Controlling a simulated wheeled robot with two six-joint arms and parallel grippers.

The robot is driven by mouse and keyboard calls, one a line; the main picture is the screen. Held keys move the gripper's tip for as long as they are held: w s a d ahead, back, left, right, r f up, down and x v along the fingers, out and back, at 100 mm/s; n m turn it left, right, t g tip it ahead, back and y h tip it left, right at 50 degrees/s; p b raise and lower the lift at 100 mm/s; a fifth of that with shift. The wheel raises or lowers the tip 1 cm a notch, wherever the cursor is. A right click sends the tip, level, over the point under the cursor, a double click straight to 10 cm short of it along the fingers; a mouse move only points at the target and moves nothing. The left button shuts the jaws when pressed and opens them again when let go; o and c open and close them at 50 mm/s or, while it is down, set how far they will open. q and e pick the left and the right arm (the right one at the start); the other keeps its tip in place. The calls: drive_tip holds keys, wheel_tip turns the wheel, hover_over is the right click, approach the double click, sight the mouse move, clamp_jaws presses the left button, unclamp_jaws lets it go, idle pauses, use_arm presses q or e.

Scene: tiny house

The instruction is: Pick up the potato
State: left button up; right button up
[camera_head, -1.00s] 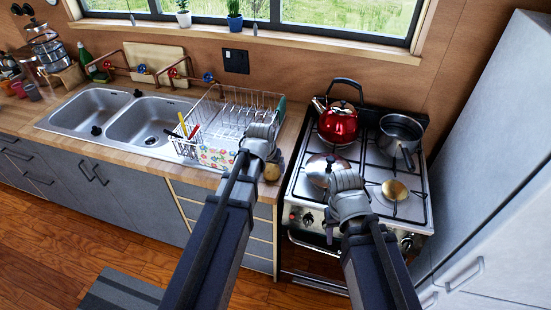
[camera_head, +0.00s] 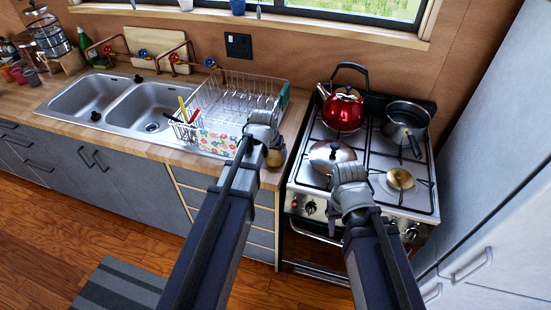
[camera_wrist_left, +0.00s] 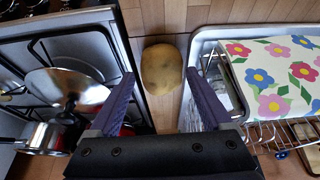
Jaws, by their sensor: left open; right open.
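The potato (camera_head: 275,158) is a brownish-yellow lump on the wooden counter, in the gap between the dish rack and the stove. My left gripper (camera_head: 265,140) is above it and partly hides it in the head view. In the left wrist view the potato (camera_wrist_left: 161,70) lies between and beyond the two open purple fingers of my left gripper (camera_wrist_left: 160,84). The fingers do not grip it. My right gripper (camera_head: 348,178) is over the front of the stove, with its fingers mostly hidden from the head camera.
The dish rack (camera_head: 258,90) with a flowered cloth (camera_head: 218,143) stands left of the potato. The stove (camera_head: 375,150) on the right carries a red kettle (camera_head: 342,108), a pot (camera_head: 405,125) and a domed lid (camera_head: 330,153). The fridge (camera_head: 490,150) is far right.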

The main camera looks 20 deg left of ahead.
sight(274, 156)
use_arm(q)
drive_tip(key=b+x, duration=0.3)
drive_tip(key=x, duration=0.1)
drive_tip(key=c, duration=1.2)
